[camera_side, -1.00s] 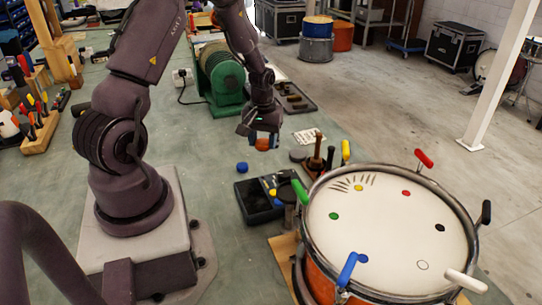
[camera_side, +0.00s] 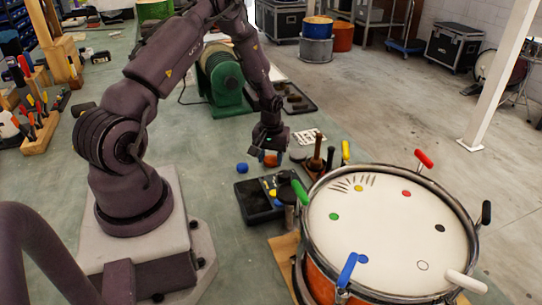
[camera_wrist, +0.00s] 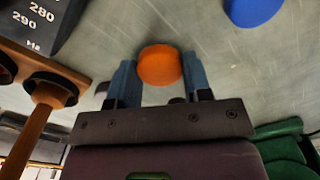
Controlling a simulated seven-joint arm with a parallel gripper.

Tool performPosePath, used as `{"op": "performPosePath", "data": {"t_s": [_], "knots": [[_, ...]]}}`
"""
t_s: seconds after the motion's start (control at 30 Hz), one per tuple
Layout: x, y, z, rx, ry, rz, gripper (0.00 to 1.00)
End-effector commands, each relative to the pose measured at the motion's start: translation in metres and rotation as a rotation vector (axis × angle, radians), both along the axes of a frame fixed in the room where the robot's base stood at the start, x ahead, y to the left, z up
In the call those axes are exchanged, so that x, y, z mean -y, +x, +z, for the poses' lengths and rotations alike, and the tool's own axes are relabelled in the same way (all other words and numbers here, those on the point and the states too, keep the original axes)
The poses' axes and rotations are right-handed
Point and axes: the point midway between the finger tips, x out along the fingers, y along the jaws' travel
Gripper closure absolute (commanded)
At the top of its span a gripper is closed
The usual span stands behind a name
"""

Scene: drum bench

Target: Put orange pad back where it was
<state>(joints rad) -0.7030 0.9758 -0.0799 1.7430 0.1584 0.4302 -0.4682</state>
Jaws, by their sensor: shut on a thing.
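The orange pad (camera_wrist: 160,65) is a round disc between the two fingers of my gripper (camera_wrist: 158,82) in the wrist view. My gripper is shut on it. In the side view my gripper (camera_side: 269,157) points down near the middle of the bench, just behind the black case and left of the wooden stand. The orange pad (camera_side: 270,159) shows small and partly hidden at its fingertips. It seems to be held a little above the bench; the exact gap is hard to tell. A blue pad (camera_side: 242,168) lies on the bench to the left; it also shows in the wrist view (camera_wrist: 252,10).
A black box (camera_side: 256,200) with a display stands in front of my gripper. A wooden stand with upright handles (camera_side: 317,163) is to the right, by the drum (camera_side: 390,230). A green machine (camera_side: 222,82) and a dark tray (camera_side: 295,98) are behind. Bare bench lies left of the blue pad.

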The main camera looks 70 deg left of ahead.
Motion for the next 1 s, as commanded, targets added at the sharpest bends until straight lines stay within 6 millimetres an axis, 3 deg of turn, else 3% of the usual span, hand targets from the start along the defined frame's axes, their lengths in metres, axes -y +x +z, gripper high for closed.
{"op": "performPosePath", "data": {"t_s": [0.03, 0.07, 0.17, 0.43, 0.57, 1.0], "knots": [[0.0, 0.0, -0.002, 0.0, 0.0, 0.0, 0.79], [0.0, 0.0, -0.002, 0.0, 0.0, 0.0, 0.5], [0.0, 0.0, -0.001, 0.0, 0.0, 0.0, 0.29], [0.0, 0.0, -0.001, 0.0, 0.0, 0.0, 0.29], [0.0, 0.001, 0.01, 0.002, 0.002, 0.0, 0.29], [0.0, 0.0, 0.097, 0.002, 0.002, 0.001, 0.29]]}}
